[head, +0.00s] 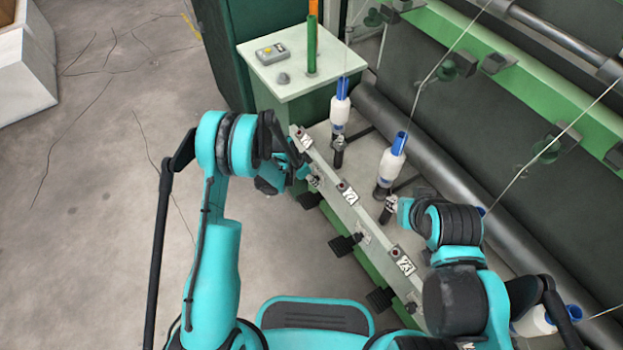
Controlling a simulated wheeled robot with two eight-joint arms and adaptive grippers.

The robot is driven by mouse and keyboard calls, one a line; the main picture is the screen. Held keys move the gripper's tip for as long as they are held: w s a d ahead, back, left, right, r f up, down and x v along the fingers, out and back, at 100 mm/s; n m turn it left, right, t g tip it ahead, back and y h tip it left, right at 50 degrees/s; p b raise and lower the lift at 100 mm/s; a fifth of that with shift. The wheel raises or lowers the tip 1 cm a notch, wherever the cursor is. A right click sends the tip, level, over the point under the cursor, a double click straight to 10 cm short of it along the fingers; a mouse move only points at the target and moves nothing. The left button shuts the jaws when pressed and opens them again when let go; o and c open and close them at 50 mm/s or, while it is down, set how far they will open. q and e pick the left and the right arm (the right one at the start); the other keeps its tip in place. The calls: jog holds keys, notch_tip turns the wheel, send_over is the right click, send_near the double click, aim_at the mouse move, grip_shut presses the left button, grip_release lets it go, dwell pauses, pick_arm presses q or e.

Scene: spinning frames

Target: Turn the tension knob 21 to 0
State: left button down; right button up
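The rail (327,171) along the machine front carries small plates; the farthest plate (304,139) seems to be the one for 21, though its print is too small to read surely. A small knob-like metal part (314,182) sits on the rail's front face below that plate; its setting cannot be read. My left gripper (298,176) is right beside this part, mostly hidden by its own wrist; contact and finger opening are unclear. My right gripper (397,211) is over the machine side of the rail, beside the second spindle; its fingers are too small to judge.
White bobbins with blue tops stand behind the rail, one farther (340,108) and one nearer (392,163). Black paddles (343,245) stick out from the rail's front. A pale-topped green cabinet (281,72) stands at the far end. The floor (95,200) at left is clear.

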pick_arm(q)
jog(key=shift+w+a+f+n+g+h, duration=0.1)
jog(key=shift+w+n+g+h, duration=0.1)
jog(key=shift+g+h, duration=0.5)
jog(key=shift+w+a+n+g+h, duration=0.1)
jog(key=shift+n+g+h, duration=0.1)
jog(key=shift+g+h, duration=0.5)
jog(key=shift+w+a+f+n+g+h, duration=0.15)
jog(key=shift+g+h, duration=0.25)
jog(key=shift+g, duration=0.6)
jog(key=shift+r, duration=0.1)
jog(key=c, duration=1.2)
grip_release()
jog(key=v, duration=1.2)
